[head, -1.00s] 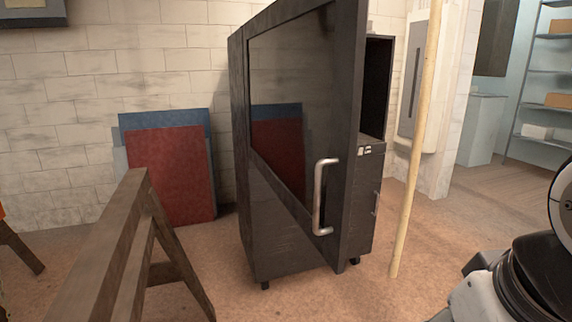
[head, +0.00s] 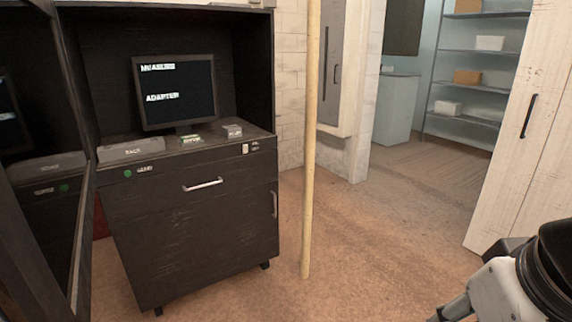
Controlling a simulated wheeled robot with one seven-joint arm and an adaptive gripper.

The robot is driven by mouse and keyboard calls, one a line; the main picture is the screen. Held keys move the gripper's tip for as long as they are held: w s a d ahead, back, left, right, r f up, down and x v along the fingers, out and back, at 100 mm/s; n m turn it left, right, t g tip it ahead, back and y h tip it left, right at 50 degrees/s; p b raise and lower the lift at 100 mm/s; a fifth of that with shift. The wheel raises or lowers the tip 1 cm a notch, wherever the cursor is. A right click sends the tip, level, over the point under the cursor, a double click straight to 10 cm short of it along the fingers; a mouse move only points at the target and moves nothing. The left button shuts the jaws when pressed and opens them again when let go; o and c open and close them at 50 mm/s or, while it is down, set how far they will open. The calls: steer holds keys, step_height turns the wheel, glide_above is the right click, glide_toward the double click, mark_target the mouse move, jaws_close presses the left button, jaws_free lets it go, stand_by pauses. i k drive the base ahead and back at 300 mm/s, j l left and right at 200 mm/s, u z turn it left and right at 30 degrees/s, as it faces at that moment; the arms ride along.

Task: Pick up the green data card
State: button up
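No green data card can be made out for certain. A small box with a green-marked label (head: 192,140) sits on the cabinet's worktop, below the monitor; whether it holds or is the card is too small to tell. A green spot (head: 127,173) shows on the worktop's front edge at the left, beside small white lettering. Part of my arm shows at the lower right, well apart from the cabinet.
The black cabinet (head: 200,235) stands open, its door at the left. A monitor (head: 175,90), a grey box (head: 131,149) and a small grey block (head: 232,131) stand on its worktop. A pale upright pole (head: 310,150) stands right of it. Floor (head: 390,255) is clear further right.

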mark_target(185, 138)
steer(key=i+l+u, duration=0.1)
steer(key=i, duration=0.3)
steer(key=i+l+u, duration=0.1)
steer(key=i+l, duration=0.25)
steer(key=i+j+u, duration=0.1)
steer(key=i+u, duration=0.35)
steer(key=i, duration=0.15)
steer(key=i+l+u, duration=0.1)
steer(key=i+u, duration=0.3)
steer(key=i, duration=0.2)
steer(key=i+u, duration=0.1)
steer(key=i, duration=1.65)
